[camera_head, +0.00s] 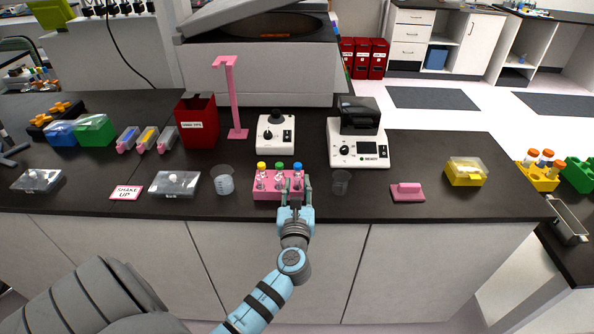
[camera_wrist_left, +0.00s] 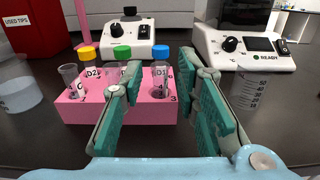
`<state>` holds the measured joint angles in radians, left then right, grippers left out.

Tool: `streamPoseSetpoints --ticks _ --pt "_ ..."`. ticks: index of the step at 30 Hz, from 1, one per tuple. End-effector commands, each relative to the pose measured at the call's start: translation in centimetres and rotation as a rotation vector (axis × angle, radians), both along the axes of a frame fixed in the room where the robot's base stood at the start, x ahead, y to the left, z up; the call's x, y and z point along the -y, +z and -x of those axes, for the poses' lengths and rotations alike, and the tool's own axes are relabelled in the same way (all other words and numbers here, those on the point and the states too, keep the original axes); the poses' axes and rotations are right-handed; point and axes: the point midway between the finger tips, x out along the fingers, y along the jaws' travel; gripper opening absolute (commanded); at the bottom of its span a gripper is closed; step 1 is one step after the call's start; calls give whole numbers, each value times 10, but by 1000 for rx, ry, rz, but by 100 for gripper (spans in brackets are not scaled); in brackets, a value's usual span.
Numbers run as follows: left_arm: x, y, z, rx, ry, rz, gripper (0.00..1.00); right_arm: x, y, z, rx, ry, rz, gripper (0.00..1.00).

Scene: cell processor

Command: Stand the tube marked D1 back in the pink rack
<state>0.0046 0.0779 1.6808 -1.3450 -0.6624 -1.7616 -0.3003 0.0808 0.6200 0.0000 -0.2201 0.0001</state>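The pink rack (camera_head: 277,195) stands at the middle of the bench's front. In the left wrist view, the tube marked D1 (camera_wrist_left: 160,76), with a blue cap, stands upright in the rack's right part. A yellow-capped tube marked D2 (camera_wrist_left: 93,70), a green-capped tube (camera_wrist_left: 122,55) and an uncapped clear tube (camera_wrist_left: 70,78) also stand in the rack. My left gripper (camera_head: 295,187) is at the rack's right end. My right gripper is not in view.
A clear beaker (camera_head: 223,181) stands left of the rack and another (camera_head: 341,182) right of it. Behind are a small white device with a knob (camera_head: 275,135) and a machine reading READY (camera_head: 358,150). A pink block (camera_head: 407,193) lies farther right, with bare bench around it.

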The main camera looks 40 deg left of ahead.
Motion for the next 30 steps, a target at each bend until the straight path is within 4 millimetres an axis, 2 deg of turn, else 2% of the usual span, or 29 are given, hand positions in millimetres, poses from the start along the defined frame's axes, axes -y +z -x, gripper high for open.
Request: streamPoseSetpoints --ticks 6,11,20,26,29,30 --pt "-35 -1 -46 2 1 0 29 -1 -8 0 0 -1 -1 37" --pt "-48 -1 -65 3 0 2 29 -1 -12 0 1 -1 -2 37" --pt "-52 0 -69 2 0 3 29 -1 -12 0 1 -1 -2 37" --pt "-52 0 -68 2 0 3 0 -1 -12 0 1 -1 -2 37" --pt "-52 0 -68 2 0 3 0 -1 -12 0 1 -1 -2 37" --pt "-52 0 -68 2 0 3 15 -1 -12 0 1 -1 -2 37"
